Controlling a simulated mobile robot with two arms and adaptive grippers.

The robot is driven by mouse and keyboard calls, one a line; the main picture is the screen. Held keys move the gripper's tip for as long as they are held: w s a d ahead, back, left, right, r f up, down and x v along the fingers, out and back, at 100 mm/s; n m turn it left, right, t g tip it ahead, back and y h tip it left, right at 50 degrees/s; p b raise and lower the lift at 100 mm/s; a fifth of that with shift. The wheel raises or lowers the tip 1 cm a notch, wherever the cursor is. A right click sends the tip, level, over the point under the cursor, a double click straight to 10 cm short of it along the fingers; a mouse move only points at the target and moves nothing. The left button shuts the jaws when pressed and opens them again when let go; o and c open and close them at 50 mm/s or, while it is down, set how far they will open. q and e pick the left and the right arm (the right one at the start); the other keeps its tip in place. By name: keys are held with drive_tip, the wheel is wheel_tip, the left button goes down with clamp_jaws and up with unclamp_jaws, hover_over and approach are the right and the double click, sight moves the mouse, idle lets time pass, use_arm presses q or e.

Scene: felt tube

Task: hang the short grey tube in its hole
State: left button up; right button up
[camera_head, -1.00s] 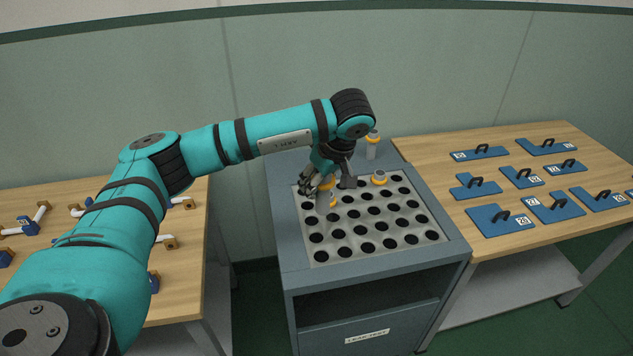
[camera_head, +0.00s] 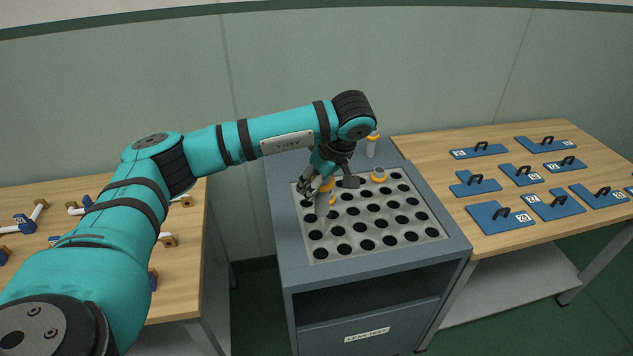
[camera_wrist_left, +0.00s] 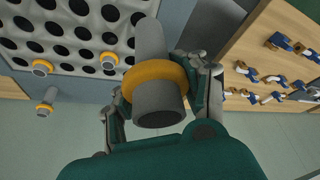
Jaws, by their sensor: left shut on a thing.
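My left gripper (camera_head: 318,187) is shut on a grey tube with an orange collar, over the left back part of the perforated plate. In the left wrist view the held tube (camera_wrist_left: 160,103) is large between the fingers (camera_wrist_left: 160,90), its far end toward the plate. The plate (camera_head: 345,247) has rows of dark round holes and lies in the cabinet top. I cannot tell whether the tube's lower end is above a hole or in one. My right gripper is not in view.
Blue handled plates (camera_head: 500,219) lie on the right table.

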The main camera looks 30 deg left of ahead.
sight(316, 213)
use_arm(q)
drive_tip(key=shift+f+b, duration=0.5)
drive_tip(key=shift+f, duration=0.45)
drive_tip(key=shift+s+f+b, duration=0.15)
drive_tip(key=shift+f+b, duration=2.3)
drive_tip(key=shift+f, duration=1.25)
